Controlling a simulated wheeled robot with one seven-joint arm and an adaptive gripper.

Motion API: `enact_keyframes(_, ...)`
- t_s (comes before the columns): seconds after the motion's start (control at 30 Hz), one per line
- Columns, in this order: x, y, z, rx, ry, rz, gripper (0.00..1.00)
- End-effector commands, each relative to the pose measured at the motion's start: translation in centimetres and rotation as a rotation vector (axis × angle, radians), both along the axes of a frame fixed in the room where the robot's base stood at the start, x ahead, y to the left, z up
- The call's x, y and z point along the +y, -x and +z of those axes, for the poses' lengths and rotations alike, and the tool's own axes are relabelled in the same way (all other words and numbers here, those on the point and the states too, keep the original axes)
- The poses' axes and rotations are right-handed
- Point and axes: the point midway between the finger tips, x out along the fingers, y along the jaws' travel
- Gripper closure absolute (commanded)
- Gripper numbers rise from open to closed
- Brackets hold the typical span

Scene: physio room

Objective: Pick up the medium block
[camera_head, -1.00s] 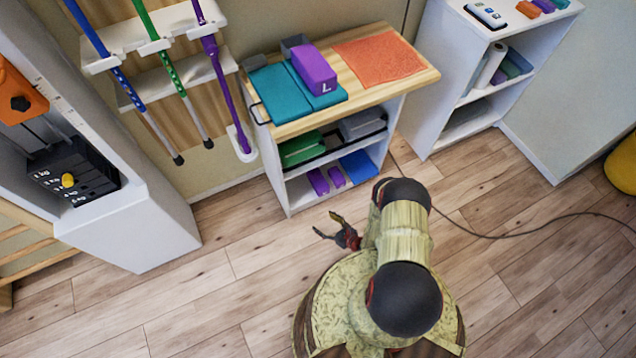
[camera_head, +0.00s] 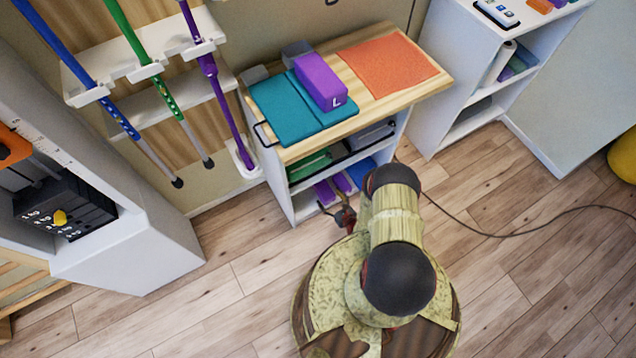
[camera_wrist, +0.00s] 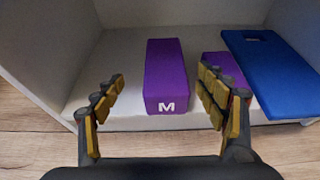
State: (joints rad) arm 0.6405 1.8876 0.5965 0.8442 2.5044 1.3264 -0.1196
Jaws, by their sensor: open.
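The medium block (camera_wrist: 165,75) is purple with a white M on its near end. It lies lengthwise on the white bottom shelf (camera_wrist: 130,121) in the wrist view. In the head view the purple block (camera_head: 325,192) shows partly, low in the cabinet. My gripper (camera_wrist: 160,100) is open, its two fingers to the left and right of the block's near end in the picture, apart from it. In the head view my gripper (camera_head: 346,216) is at the front of the bottom shelf, partly hidden by my arm.
A second purple block (camera_wrist: 222,66) lies close on the right, beside a blue slab (camera_wrist: 270,70) with a hole. The shelf's left wall (camera_wrist: 50,50) bounds the left side. A large purple L block (camera_head: 320,80) lies on the teal mat (camera_head: 285,110) on top.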

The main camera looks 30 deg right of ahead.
Motion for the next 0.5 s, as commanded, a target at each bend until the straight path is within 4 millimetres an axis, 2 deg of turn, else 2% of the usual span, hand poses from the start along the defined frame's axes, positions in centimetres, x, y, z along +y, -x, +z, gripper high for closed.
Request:
enact_keyframes(0.17,0.0,-0.2,-0.2,0.000,0.001,0.000,0.27)
enact_keyframes(0.5,-0.1,-2.9,-1.4,-0.001,0.001,0.001,0.27)
